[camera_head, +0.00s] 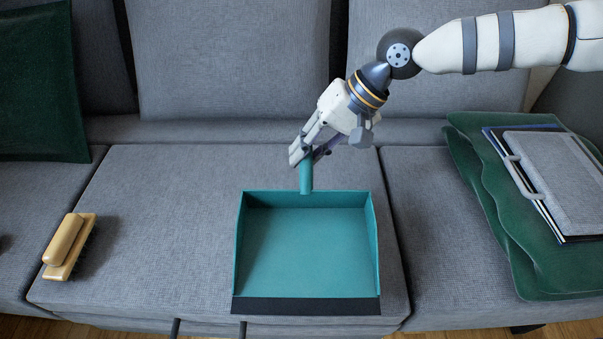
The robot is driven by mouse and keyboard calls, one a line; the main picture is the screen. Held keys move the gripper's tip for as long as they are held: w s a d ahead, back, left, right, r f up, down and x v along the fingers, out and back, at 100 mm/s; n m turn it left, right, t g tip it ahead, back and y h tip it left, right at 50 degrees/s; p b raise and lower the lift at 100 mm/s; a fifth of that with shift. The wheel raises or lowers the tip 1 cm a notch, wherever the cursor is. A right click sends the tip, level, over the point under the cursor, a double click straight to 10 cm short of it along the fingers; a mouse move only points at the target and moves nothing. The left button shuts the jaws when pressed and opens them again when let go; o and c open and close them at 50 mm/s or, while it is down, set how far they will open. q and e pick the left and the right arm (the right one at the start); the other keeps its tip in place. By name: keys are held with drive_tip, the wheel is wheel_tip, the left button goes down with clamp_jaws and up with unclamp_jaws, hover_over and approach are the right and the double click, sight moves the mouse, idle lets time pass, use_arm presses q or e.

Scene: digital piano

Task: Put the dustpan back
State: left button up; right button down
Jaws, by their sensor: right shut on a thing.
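The teal dustpan (306,255) is at the middle of the grey sofa seat, its dark front lip toward the seat's front edge and its handle pointing to the back. My right gripper (306,160), on the arm from the upper right, is shut on the dustpan's handle. The fingers cover the handle's upper end. I cannot tell whether the pan rests on the cushion or is just above it. My left gripper is not in view.
A wooden brush (66,243) lies on the left of the grey sofa (160,185). A green cushion (38,85) leans at the far left. Green cloth (480,165) with a grey folder (560,175) and papers lies at right. The seat between brush and dustpan is clear.

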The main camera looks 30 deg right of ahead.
drive_tip(key=w+f+b, duration=0.1)
drive_tip(key=w+f, duration=0.1)
drive_tip(key=f, duration=0.1)
drive_tip(key=w+d+f+b, duration=0.1)
drive_tip(key=w+f, duration=0.1)
drive_tip(key=f, duration=0.1)
drive_tip(key=w+d+f+b, duration=0.1)
drive_tip(key=w+f, duration=0.1)
drive_tip(key=f, duration=0.1)
drive_tip(key=shift+w, duration=0.15)
drive_tip(key=shift+f, duration=0.35)
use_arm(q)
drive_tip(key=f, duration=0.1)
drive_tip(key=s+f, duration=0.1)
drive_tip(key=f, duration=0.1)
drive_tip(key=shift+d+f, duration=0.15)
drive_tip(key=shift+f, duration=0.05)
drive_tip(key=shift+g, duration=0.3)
use_arm(e)
drive_tip(key=shift+f+b, duration=0.2)
drive_tip(key=shift+b, duration=0.15)
drive_tip(key=c, duration=1.5)
unclamp_jaws()
drive_tip(key=shift+c, duration=0.2)
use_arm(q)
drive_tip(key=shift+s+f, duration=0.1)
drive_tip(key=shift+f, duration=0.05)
use_arm(e)
drive_tip(key=shift+o, duration=0.3)
drive_tip(key=shift+r, duration=0.1)
